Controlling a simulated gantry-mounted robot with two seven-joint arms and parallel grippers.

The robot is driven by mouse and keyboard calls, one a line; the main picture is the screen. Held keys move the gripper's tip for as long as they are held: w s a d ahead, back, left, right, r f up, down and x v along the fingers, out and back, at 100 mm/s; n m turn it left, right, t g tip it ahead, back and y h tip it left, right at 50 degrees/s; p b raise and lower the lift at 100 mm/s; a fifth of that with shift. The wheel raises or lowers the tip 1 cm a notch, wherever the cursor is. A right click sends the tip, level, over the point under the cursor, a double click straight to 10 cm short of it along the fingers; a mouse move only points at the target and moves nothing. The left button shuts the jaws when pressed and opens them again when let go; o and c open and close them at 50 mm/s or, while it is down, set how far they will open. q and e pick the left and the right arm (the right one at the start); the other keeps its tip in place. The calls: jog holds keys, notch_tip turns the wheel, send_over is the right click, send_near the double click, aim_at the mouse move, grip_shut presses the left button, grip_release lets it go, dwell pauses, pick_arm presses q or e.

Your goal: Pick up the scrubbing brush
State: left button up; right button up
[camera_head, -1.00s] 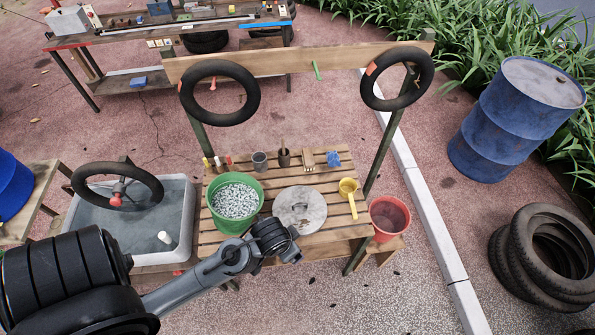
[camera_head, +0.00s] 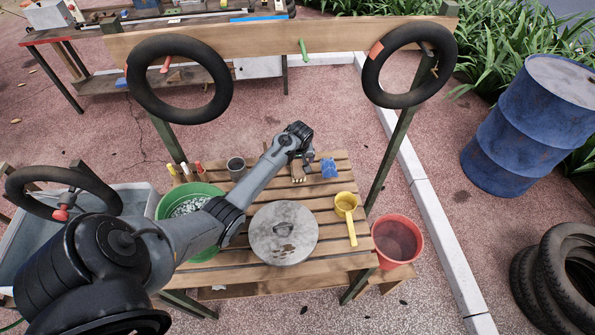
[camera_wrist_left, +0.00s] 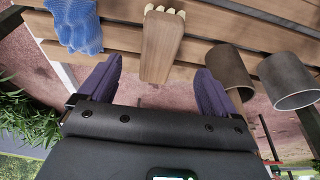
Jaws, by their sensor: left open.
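The scrubbing brush (camera_head: 299,176) lies near the back edge of the slatted wooden table, partly hidden by my left gripper in the head view. In the left wrist view, the brush (camera_wrist_left: 161,48) shows as a brown wooden block with pale bristle tufts at its top end. My left gripper (camera_head: 298,158) is above it, at the end of the arm reaching in from the left. In the left wrist view, the two dark purple fingers of the gripper (camera_wrist_left: 153,88) are spread wide. The brush lies between and ahead of them, apparently untouched. My right gripper is not in view.
A hanging tyre (camera_head: 180,80), a round lid (camera_head: 283,233) and a yellow scoop (camera_head: 346,205) are nearby.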

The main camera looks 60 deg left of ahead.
aim_at(298, 164)
pick_arm(q)
jog(key=shift+b+x, duration=0.3)
jog(key=shift+x, duration=1.1)
jog(key=shift+w+a+b+x, duration=0.1)
jog(key=shift+b+x, duration=0.45)
jog(key=shift+x, duration=0.75)
jog(key=shift+w+a+b+x, duration=0.15)
jog(key=shift+b+x, duration=0.4)
jog(key=shift+x, duration=0.75)
jog(key=shift+r, duration=0.1)
jog(key=c, duration=1.2)
